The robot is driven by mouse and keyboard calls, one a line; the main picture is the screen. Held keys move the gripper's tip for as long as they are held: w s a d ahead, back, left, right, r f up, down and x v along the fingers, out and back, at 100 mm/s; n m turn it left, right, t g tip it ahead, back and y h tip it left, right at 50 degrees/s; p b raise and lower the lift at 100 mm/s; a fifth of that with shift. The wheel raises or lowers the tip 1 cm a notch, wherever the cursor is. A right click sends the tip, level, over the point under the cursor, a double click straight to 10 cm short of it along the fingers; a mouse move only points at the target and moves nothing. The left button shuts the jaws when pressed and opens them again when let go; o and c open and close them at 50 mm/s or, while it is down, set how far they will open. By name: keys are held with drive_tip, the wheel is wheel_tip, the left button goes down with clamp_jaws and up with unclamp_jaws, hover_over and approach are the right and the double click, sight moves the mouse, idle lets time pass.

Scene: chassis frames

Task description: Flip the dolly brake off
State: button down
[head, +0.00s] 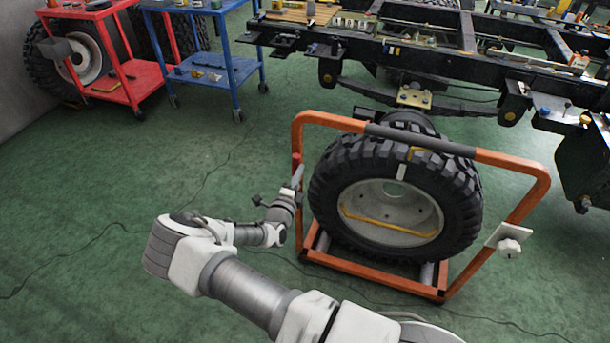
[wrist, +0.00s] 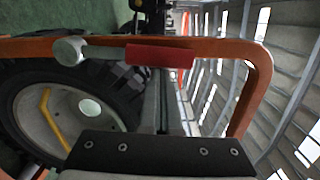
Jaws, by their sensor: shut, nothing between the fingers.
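The orange dolly (head: 520,168) holds a big tyre (head: 330,180) upright within its frame. The brake lever has a red grip (wrist: 160,57) and a grey shaft that runs left to a round pivot (wrist: 70,52) beside the orange tube. In the head view the red grip (head: 296,160) shows small at the left post, pointing up. My gripper (head: 297,177) is at that post, just below the red grip. In the wrist view its fingers (wrist: 161,80) are shut, with their tips close to the red grip. I cannot tell whether they touch it.
A white plate with a knob (head: 508,246) is on the dolly's right post. A truck chassis (head: 400,50) stands behind. Red (head: 125,75) and blue (head: 228,70) carts stand at the back left. Green floor left of the dolly is mostly clear, with thin cables.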

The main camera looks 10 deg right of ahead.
drive_tip(key=shift+w+a+r, duration=0.1)
drive_tip(key=shift+w+a, duration=0.1)
drive_tip(key=shift+a, duration=0.15)
idle(0.4)
drive_tip(key=shift+s, duration=0.1)
